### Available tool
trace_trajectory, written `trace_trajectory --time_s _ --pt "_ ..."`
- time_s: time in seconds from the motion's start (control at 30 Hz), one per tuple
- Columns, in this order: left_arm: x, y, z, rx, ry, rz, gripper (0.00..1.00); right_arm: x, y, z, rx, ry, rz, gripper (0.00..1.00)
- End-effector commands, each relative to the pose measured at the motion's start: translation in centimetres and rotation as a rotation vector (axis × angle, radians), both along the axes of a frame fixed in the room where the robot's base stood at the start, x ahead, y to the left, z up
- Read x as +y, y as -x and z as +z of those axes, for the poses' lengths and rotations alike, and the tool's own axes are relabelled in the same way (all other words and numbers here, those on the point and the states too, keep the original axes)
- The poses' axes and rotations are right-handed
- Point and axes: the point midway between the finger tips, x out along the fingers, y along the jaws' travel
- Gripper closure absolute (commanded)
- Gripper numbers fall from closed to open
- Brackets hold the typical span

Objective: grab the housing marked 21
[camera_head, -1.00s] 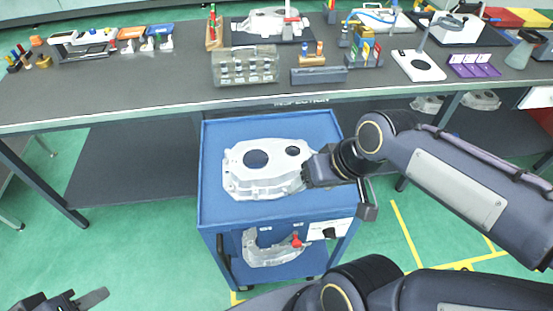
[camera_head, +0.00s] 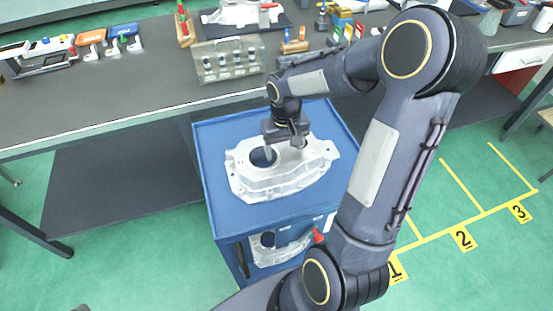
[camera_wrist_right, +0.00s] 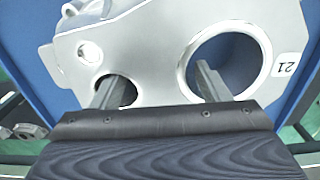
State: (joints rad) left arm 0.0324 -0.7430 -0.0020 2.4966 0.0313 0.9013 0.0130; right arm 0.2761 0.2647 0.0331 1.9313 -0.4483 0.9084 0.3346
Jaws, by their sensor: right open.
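The housing marked 21 (camera_head: 262,186) is a silver casting lying flat on the top of a blue cart (camera_head: 225,212). In the right wrist view the housing (camera_wrist_right: 150,45) fills most of the picture, and its label 21 (camera_wrist_right: 287,67) reads upside down beside the large bore. My right gripper (camera_head: 284,148) points down over the housing and is open. In the wrist view its fingers (camera_wrist_right: 156,76) straddle the web, one at the small hole and one at the large bore's edge. Their depth in the holes is unclear. Only a dark sliver of my left gripper (camera_head: 80,308) shows.
Another casting (camera_head: 270,250) sits on the cart's lower shelf. Behind the cart stands a long grey workbench (camera_head: 100,110) with a clear case (camera_head: 230,62), tool stands and another housing (camera_head: 245,14). Green floor with yellow numbered lines is free at the right.

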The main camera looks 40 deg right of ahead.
Motion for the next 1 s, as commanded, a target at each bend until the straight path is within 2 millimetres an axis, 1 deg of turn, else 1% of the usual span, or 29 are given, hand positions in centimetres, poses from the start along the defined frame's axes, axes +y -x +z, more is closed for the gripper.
trace_trajectory --time_s 0.03,0.1,0.2,0.47,0.57,1.0 --pt "0.0 0.0 0.1 0.000 0.000 0.000 0.64 0.1 0.1 -0.9 0.007 -0.002 0.000 0.31" --pt "0.0 0.0 0.0 0.000 0.000 0.000 0.64 0.0 0.1 -2.0 0.005 -0.002 -0.001 0.31" --pt "0.0 0.0 0.0 0.000 0.000 0.000 0.64 0.1 0.0 -2.9 0.003 -0.002 0.000 0.31" --pt "0.0 0.0 0.0 0.000 0.000 0.000 0.64 0.1 0.0 -3.1 0.000 -0.001 0.000 0.31" --pt "0.0 0.0 0.0 0.000 0.000 0.000 0.64 0.1 0.0 -3.1 0.000 -0.001 0.000 0.43" --pt "0.0 0.0 0.0 0.000 0.000 0.000 0.64 0.1 0.0 -3.1 0.000 -0.001 0.000 1.00"
